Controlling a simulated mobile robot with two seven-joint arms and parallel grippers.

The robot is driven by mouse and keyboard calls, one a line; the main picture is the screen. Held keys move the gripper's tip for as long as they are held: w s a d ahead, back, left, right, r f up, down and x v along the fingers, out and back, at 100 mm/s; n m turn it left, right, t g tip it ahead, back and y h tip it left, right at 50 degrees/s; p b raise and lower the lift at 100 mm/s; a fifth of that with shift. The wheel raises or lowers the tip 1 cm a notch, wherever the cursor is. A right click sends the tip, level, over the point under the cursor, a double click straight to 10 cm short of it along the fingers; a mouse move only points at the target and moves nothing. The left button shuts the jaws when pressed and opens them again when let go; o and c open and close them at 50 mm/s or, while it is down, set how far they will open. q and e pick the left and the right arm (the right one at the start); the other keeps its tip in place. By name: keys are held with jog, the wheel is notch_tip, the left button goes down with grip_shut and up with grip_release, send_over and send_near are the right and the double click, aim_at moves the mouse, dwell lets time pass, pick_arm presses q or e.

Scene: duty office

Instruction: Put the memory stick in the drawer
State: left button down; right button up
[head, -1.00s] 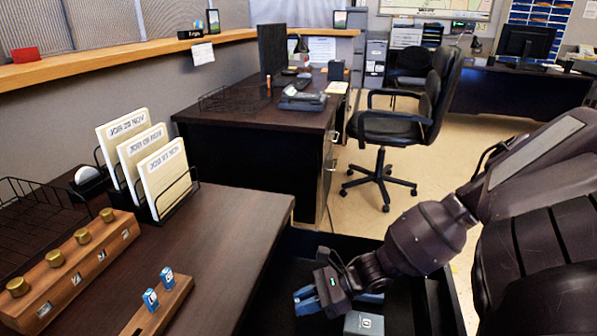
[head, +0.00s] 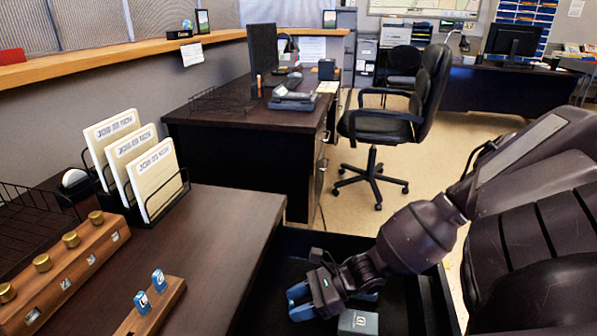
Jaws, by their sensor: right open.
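Two small blue sticks with white marks, which look like memory sticks, stand upright in a wooden holder (head: 168,310) on the near desk. The front one (head: 142,302) and the rear one (head: 159,280) are close together. My right gripper (head: 328,303) is open, with blue fingers, reaching down into the dark open drawer (head: 432,300), to the right of the holder and apart from it. A grey box with a white label (head: 358,322) is in the drawer close by the gripper. My arm hides part of the drawer. My left gripper is out of view.
The near desk (head: 235,215) also bears a wooden block with brass knobs (head: 70,265), a rack of cards (head: 155,178) and a black wire tray (head: 30,230). A black office chair (head: 385,125) stands beyond the drawer. The desk right of the holder is bare.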

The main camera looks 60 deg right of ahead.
jog(key=shift+d+r, duration=0.1)
jog(key=shift+r, duration=0.15)
jog(key=p+v, duration=0.3)
jog(key=v, duration=0.3)
jog(key=shift+r, duration=0.1)
jog(key=shift+s+d+r, duration=0.1)
jog(key=shift+s+d, duration=0.25)
jog(key=shift+s, duration=0.2)
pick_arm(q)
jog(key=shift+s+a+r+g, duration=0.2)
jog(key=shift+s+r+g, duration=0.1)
